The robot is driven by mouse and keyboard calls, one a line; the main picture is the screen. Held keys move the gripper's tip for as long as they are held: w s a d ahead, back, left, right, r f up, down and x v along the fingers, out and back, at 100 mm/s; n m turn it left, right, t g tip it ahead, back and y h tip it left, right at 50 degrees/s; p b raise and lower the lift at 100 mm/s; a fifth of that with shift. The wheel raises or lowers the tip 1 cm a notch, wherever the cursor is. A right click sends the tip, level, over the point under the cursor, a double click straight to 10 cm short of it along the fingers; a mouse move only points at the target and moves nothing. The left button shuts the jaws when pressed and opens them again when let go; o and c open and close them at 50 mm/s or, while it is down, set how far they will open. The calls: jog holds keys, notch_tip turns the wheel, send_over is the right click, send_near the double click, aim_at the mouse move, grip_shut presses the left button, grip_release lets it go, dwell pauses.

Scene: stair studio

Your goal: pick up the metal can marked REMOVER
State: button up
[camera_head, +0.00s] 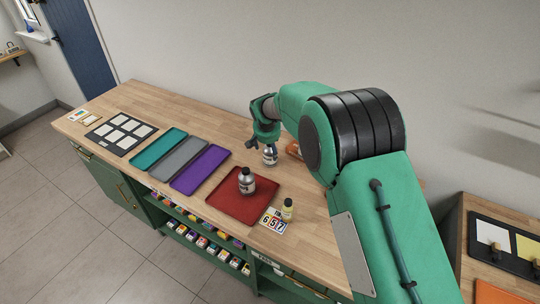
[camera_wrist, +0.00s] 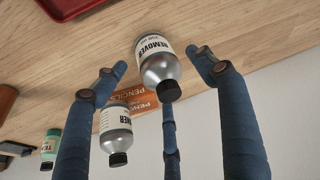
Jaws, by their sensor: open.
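The metal can marked REMOVER (camera_wrist: 157,60) has a white label and a black cap. In the wrist view it stands on the wooden bench between the spread fingers of my gripper (camera_wrist: 160,72). The fingers show no clear contact with it. In the head view a silver can (camera_head: 270,156), apparently the same one, stands just below and right of my gripper (camera_head: 259,144). My gripper is open and empty. A second metal can (camera_wrist: 115,128), its label partly hidden and ending in "NER", stands close by, beside the left finger.
An orange pencils box (camera_wrist: 135,103) lies behind the cans. A teal-labelled bottle (camera_wrist: 50,145) stands at lower left. A red tray (camera_head: 225,203) holds another silver can (camera_head: 247,181). Purple (camera_head: 200,171), grey and teal trays lie left.

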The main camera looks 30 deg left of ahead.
jog(key=shift+b+x, duration=0.7)
jog(key=shift+x, duration=1.9)
jog(key=shift+r, duration=0.1)
jog(key=c, duration=1.4)
jog(key=shift+o, duration=0.2)
jog(key=shift+r, duration=0.1)
jog(key=shift+r+p, duration=0.6)
jog(key=shift+r, duration=1)
jog(key=shift+s+d+r, duration=0.15)
jog(key=shift+s+d, duration=0.05)
jog(key=shift+d, duration=0.05)
jog(key=s+d+r+p, duration=0.1)
jog(key=s+d+p, duration=0.1)
jog(key=s+d, duration=0.8)
jog(key=shift+s, duration=0.8)
jog(key=shift+d+r, duration=0.1)
jog(key=shift+r, duration=0.05)
